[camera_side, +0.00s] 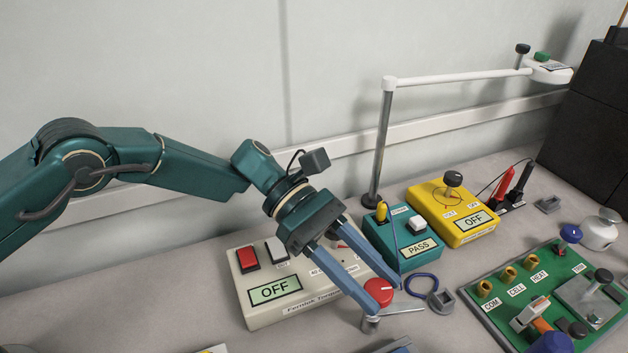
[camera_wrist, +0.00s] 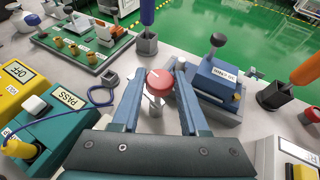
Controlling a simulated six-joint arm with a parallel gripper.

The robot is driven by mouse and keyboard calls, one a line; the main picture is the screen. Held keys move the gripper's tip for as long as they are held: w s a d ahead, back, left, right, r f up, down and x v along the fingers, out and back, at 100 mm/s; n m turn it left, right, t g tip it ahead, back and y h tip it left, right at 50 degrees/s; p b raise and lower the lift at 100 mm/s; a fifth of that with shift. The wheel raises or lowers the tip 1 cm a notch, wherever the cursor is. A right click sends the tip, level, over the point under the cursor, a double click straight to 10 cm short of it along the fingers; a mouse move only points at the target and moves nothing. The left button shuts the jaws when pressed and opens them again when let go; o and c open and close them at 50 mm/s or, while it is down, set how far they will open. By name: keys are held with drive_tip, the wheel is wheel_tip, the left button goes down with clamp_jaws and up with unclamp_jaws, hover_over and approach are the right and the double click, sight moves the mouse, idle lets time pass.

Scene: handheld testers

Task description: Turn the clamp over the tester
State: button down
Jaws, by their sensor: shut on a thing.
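A red round knob (camera_side: 379,291) with a white line on top sits on a short metal post in the side view. A thin metal bar (camera_side: 404,311) runs from it to the right, apparently the clamp. My gripper (camera_side: 382,294) is shut on the knob, a finger on each side; the wrist view shows the knob (camera_wrist: 160,82) between the fingertips. A blue tester (camera_wrist: 213,79) with a black ball-topped handle lies in a grey holder just right of my fingers in the wrist view. In the side view only its edge seems to show at the bottom.
A cream box reading OFF (camera_side: 268,313) stands beneath my gripper. Teal (camera_side: 392,241) and yellow (camera_side: 455,232) boxes stand behind. A green board (camera_side: 497,312) with sockets is at the right. A blue cable loop (camera_side: 411,285) lies near the knob. A lamp post (camera_side: 382,150) rises behind.

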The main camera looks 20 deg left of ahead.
drive_tip(key=shift+r, duration=0.1)
drive_tip(key=shift+c, duration=2.2)
unclamp_jaws()
drive_tip(key=shift+v, duration=2.65)
